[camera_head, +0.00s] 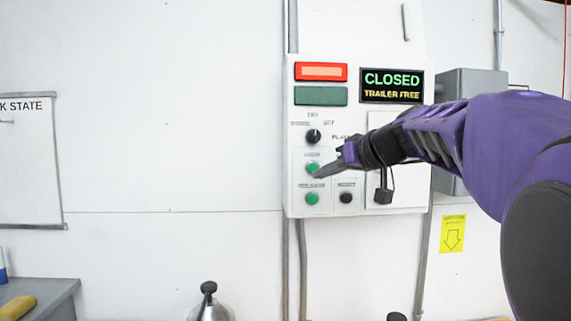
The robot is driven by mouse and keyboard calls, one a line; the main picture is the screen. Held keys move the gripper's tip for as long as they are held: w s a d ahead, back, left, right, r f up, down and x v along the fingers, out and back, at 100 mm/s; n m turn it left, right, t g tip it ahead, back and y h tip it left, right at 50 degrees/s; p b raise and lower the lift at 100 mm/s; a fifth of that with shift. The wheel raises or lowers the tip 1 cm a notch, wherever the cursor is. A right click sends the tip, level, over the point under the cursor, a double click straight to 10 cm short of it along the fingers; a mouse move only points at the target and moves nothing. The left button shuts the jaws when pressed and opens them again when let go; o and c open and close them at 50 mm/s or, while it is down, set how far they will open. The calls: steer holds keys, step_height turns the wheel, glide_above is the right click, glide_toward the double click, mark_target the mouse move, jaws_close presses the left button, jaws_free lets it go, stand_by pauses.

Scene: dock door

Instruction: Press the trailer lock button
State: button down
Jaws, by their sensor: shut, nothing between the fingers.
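A white control panel (300,118) hangs on the wall. It has an upper green button (312,167), a lower green button (312,198) and a black button (346,198). Their labels are too blurred to read, so I cannot tell which is the trailer lock button. My gripper (321,173) is shut and empty, reaching in from the right. Its tip appears just at the lower right of the upper green button; I cannot tell whether it touches. A display (391,86) reads "CLOSED" and "TRAILER FREE".
A black knob (313,136) sits above the buttons, below a red lamp (321,71) and a green lamp (321,96). A grey box (472,84) is right of the panel, partly behind my arm.

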mark_target(318, 168)
steer(key=shift+w+p, duration=1.55)
steer(key=shift+w, duration=1.95)
steer(key=shift+w, duration=0.45)
steer(key=shift+w, duration=0.4)
steer(key=shift+s+f, duration=0.1)
steer(key=shift+s, duration=0.05)
steer(key=shift+s+b, duration=0.4)
steer(key=shift+b, duration=0.35)
steer(key=shift+s, duration=0.3)
